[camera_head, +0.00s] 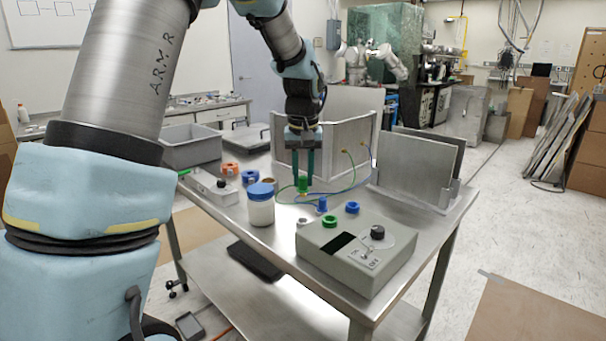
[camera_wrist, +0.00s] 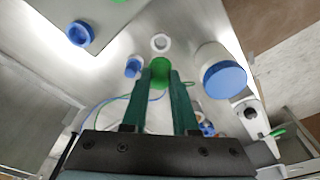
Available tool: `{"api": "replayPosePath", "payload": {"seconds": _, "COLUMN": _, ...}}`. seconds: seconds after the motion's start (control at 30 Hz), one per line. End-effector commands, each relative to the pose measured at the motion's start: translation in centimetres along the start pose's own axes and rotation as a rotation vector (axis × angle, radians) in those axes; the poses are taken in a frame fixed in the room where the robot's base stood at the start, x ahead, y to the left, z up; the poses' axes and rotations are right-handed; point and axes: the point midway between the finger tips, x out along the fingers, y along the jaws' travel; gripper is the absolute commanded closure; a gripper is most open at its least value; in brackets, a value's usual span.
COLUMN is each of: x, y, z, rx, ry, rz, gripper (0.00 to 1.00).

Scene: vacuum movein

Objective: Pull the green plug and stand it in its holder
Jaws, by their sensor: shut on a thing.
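My gripper (camera_head: 304,182) points down over the steel table, its green fingers shut on the green plug (camera_head: 303,187). The plug also shows between the fingertips in the wrist view (camera_wrist: 160,72). A green cable (camera_head: 335,188) runs toward the metal panel behind. A green ring (camera_head: 330,221) and a blue ring (camera_head: 352,207) sit on the grey box (camera_head: 357,250), apart from the plug. A white ring (camera_wrist: 160,42) stands just beyond the plug in the wrist view. Which ring is the holder, I cannot tell; the plug's lower end is hidden in the wrist view.
A blue plug (camera_head: 322,204) stands close to the green one. A blue-lidded white jar (camera_head: 261,207) stands left of it. Orange (camera_head: 230,169) and blue (camera_head: 249,177) ring-shaped pieces lie further left. Upright metal panels (camera_head: 350,150) stand behind my gripper.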

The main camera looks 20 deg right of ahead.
Motion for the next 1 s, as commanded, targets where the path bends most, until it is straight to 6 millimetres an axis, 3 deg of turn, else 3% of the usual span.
{"api": "replayPosePath", "payload": {"seconds": 1.0, "x": 5.0, "y": 0.0, "z": 0.8, "rx": 0.0, "ry": -0.001, "rz": 0.0, "gripper": 1.0}}
